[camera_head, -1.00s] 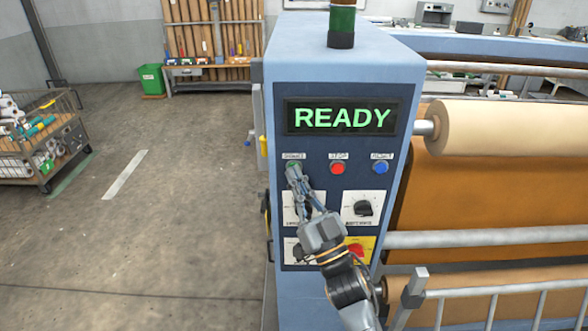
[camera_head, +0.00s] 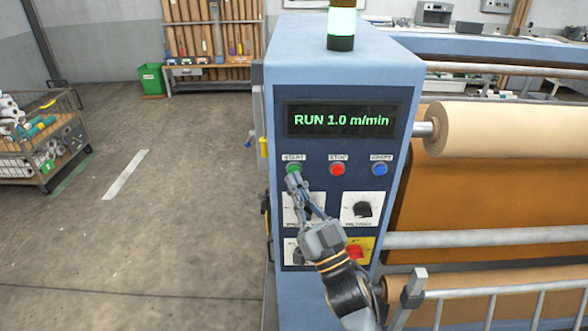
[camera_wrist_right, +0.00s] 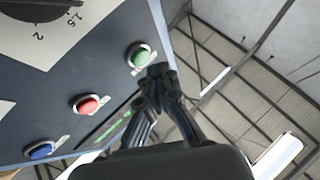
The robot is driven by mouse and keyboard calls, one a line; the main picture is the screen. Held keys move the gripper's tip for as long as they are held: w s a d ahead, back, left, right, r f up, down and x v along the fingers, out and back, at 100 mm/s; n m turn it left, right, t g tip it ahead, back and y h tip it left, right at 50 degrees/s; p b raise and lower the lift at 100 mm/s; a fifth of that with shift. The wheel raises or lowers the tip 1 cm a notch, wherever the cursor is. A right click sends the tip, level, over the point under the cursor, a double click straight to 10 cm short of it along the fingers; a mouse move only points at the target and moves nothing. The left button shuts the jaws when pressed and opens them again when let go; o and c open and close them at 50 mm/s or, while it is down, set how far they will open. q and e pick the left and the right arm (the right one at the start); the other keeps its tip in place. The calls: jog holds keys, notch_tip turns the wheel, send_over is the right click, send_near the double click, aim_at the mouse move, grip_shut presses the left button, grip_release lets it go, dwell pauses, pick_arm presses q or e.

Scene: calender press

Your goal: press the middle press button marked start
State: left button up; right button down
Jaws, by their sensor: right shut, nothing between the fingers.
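The green start button (camera_head: 293,168) is the left one in a row of three on the dark blue panel (camera_head: 390,120). Its label reads START. The middle button is the red stop button (camera_head: 337,169). My right gripper (camera_head: 293,179) is shut and empty, its fingertips just below the green button. In the right wrist view the fingertips (camera_wrist_right: 156,74) are close beside the green button (camera_wrist_right: 138,56); I cannot tell whether they touch it. The display (camera_head: 342,119) reads "RUN 1.0 m/min". My left gripper is not in view.
A blue button (camera_head: 380,169) sits right of the red one. A knob (camera_head: 363,209) and a red emergency stop (camera_head: 354,252) on yellow are lower down. The lamp (camera_head: 341,22) on top glows. Rollers (camera_head: 500,128) with brown sheet lie right; the floor at left is open.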

jog(key=s+p, duration=0.1)
jog(key=s, duration=0.4)
jog(key=shift+p, duration=0.3)
dwell(0.5)
